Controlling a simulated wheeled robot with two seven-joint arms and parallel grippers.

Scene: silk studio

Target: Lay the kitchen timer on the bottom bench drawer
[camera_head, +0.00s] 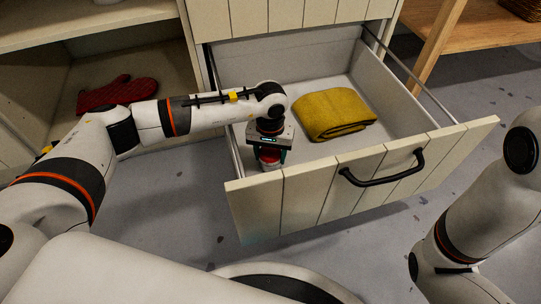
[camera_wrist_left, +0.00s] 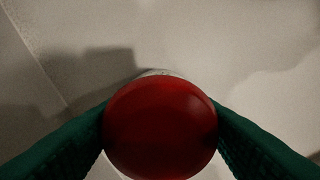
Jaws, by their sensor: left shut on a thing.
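The bottom bench drawer (camera_head: 307,72) is pulled open, with a pale interior and a slatted front. My left gripper (camera_head: 269,160) reaches down inside its front left corner. It is shut on the kitchen timer (camera_head: 268,166), a small red-topped thing with a pale lower part. In the left wrist view the red round top of the timer (camera_wrist_left: 160,128) sits between the green fingers. The pale drawer floor (camera_wrist_left: 250,50) shows behind it; whether the timer touches it I cannot tell. My right gripper is out of view; only part of that arm shows at the right.
A folded yellow cloth (camera_head: 336,113) lies in the drawer, right of my left gripper. A black handle (camera_head: 382,178) is on the drawer front. A red oven mitt (camera_head: 117,94) lies on the shelf at the left. A wooden stand (camera_head: 440,40) is at the back right.

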